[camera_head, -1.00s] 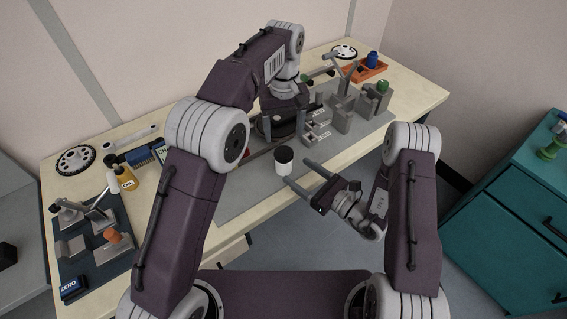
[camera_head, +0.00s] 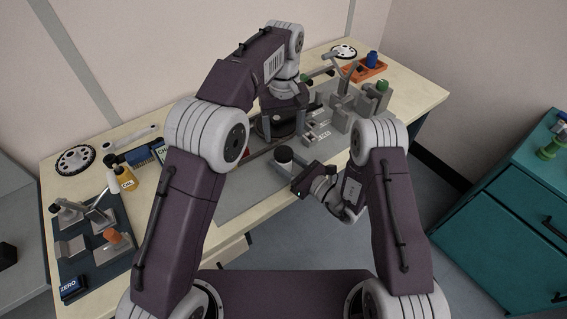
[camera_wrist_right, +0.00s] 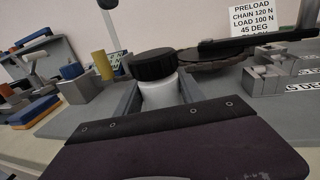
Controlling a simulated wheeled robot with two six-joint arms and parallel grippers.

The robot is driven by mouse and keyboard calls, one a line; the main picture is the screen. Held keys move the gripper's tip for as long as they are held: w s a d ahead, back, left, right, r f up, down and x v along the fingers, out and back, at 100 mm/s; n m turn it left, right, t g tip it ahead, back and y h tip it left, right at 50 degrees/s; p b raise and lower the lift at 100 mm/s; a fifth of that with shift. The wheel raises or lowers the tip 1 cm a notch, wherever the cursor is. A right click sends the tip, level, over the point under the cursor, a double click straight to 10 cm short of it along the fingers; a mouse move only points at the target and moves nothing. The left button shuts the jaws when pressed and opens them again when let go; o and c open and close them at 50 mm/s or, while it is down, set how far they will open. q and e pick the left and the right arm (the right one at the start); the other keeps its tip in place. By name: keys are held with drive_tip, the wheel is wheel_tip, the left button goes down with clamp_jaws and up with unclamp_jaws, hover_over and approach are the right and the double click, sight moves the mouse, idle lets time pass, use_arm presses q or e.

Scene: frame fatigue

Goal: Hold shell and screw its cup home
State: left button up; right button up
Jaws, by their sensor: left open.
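A white cylinder with a wide black knurled top (camera_head: 283,154) stands upright on the grey mat; it looks like the shell with its cup. In the right wrist view the black top (camera_wrist_right: 153,64) sits on the white body (camera_wrist_right: 160,92). My right gripper (camera_wrist_right: 158,92) has one finger on each side of the white body, below the black top; whether both fingers press on it I cannot tell. My left gripper (camera_head: 284,128) points down, open, behind the cylinder and above a dark disc (camera_head: 262,128). No thing shows between its fingers.
Grey blocks and a fixture (camera_head: 340,108) stand right of my left gripper. An orange tray (camera_head: 372,68) lies at the back right. A blue tool board (camera_head: 88,262), a yellow bottle (camera_head: 124,178) and a chainring (camera_head: 76,159) are at the left. The front of the grey mat (camera_head: 243,194) is clear.

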sight(283, 151)
clamp_jaws()
use_arm(q)
drive_tip(key=n, duration=2.2)
drive_tip(key=shift+n, duration=0.3)
wheel_tip(283, 151, down, 8)
